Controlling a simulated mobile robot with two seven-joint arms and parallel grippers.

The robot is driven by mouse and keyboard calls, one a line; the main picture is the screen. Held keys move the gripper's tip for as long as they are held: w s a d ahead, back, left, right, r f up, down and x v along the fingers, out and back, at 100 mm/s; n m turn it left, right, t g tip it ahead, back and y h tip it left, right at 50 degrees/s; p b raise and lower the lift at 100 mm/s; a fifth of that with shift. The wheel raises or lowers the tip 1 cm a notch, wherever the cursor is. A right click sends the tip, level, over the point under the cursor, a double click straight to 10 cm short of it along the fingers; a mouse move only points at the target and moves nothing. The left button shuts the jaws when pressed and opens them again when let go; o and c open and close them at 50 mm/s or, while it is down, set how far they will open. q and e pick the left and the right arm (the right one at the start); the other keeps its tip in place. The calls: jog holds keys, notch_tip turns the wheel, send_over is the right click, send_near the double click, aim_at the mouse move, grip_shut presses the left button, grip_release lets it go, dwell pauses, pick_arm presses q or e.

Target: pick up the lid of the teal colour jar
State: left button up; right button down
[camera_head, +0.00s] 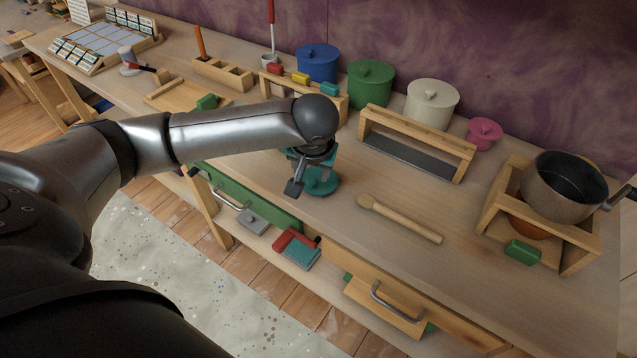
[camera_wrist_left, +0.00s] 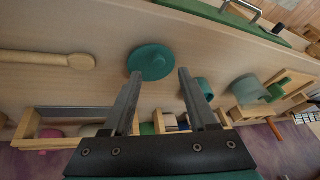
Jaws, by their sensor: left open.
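The teal lid (camera_head: 322,187) is a flat round disc lying on the wooden counter, directly below my left gripper. My left gripper (camera_head: 308,181) points down over it, partly covering it in the head view. In the left wrist view the lid (camera_wrist_left: 150,62) shows whole, with a small knob, just beyond and between the two spread fingertips (camera_wrist_left: 160,73). The fingers are open with nothing between them. A teal cup-shaped body (camera_wrist_left: 205,88), perhaps the jar, stands behind one finger there; in the head view my arm hides that place. My right gripper is not in view.
A wooden spoon (camera_head: 400,218) lies to the right. A wooden rack (camera_head: 415,150) stands behind it, with blue (camera_head: 317,63), green (camera_head: 370,85) and cream (camera_head: 431,102) pots along the wall. A pot (camera_head: 565,187) sits on a wooden stand. A drawer (camera_head: 385,300) is open below.

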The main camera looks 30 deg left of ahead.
aim_at(311, 180)
pick_arm(q)
jog(key=b+x, duration=0.1)
jog(key=x, duration=0.4)
jog(key=shift+w+f+b, duration=0.2)
jog(key=shift+f+b, duration=0.1)
jog(key=shift+f, duration=0.05)
grip_shut()
dwell(0.3)
